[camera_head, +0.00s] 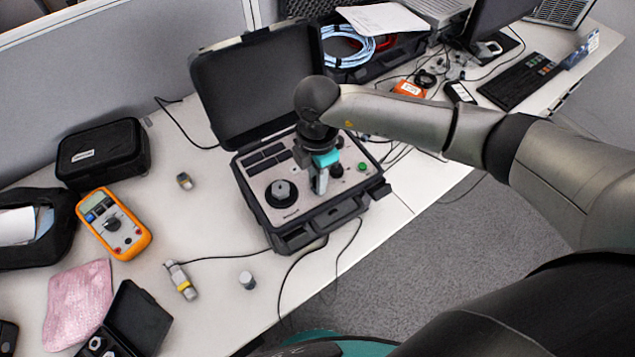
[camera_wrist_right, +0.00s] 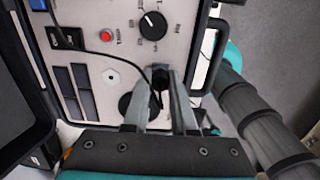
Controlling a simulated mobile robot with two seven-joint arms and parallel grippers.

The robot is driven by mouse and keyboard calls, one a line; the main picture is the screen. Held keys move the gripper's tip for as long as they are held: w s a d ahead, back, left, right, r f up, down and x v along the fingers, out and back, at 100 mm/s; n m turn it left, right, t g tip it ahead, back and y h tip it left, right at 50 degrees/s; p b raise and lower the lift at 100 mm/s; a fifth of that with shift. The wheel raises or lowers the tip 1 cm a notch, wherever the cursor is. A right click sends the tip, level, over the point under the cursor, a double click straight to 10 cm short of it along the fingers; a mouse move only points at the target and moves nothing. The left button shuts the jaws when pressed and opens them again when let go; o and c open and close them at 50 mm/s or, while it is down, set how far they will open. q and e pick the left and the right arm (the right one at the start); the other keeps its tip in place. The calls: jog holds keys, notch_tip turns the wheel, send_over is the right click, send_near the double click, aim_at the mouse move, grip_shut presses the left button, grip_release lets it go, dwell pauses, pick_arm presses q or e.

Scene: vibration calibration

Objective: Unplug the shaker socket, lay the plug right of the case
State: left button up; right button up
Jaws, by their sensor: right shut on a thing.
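The black case (camera_head: 271,236) stands open on the desk, lid up at the back, with a grey control panel (camera_head: 310,200). The panel fills much of the right wrist view (camera_wrist_right: 95,15). My right gripper (camera_head: 320,192) is over the right half of the panel. In the right wrist view its fingers (camera_wrist_right: 160,78) are shut on a small black plug (camera_wrist_right: 157,82). A thin black cable runs from the plug across the panel. The fingers hide the socket, so I cannot tell whether the plug is seated. My left gripper is in neither view.
Right of the case is a strip of bare desk (camera_head: 403,205), ending at the front edge. Behind it lie an orange device (camera_head: 410,89) and loose cables.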

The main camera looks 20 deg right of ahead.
grip_shut()
jog(key=shift+n+b, duration=0.45)
jog(key=shift+n, duration=1.55)
jog(key=shift+n+b, duration=0.6)
jog(key=shift+n, duration=1.4)
jog(key=shift+n+b, duration=0.7)
jog(key=shift+n, duration=1.3)
